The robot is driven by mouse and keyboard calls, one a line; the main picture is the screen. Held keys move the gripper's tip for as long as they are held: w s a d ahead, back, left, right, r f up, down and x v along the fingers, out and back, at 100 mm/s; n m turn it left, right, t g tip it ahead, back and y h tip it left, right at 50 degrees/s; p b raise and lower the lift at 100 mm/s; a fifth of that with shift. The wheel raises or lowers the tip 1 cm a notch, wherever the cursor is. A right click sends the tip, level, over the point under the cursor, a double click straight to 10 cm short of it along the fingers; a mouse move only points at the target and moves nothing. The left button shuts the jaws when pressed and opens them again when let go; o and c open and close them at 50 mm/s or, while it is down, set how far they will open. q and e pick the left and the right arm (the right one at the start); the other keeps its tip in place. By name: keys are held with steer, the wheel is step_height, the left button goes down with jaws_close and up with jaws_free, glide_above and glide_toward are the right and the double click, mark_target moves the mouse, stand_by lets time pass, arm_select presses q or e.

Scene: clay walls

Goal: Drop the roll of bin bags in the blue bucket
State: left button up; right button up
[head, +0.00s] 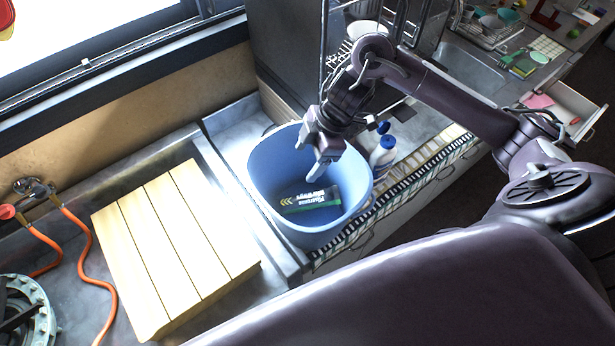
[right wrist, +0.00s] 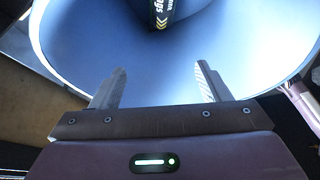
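The blue bucket (head: 268,163) stands on the counter in the middle of the head view. The roll of bin bags (head: 312,199), dark with a green edge and white lettering, lies inside on the bucket's floor. In the right wrist view the roll (right wrist: 162,10) shows at the top edge, partly cut off, within the blue bucket (right wrist: 225,45). My right gripper (head: 311,160) is over the bucket's opening, above and apart from the roll. Its two fingers are spread with nothing between them in the right wrist view (right wrist: 160,85). My left gripper is not in view.
A slatted wooden board (head: 175,245) lies left of the bucket. White bottles with blue caps (head: 383,152) stand close to its right. Orange hoses (head: 88,260) lie at far left. A sink (head: 470,70) and an open drawer (head: 572,108) are at upper right.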

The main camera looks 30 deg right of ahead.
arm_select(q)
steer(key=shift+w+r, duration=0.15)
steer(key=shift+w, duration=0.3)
arm_select(e)
steer(key=v, duration=0.7)
steer(key=shift+r, duration=0.4)
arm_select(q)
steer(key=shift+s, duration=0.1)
arm_select(e)
steer(key=shift+s+d, duration=0.15)
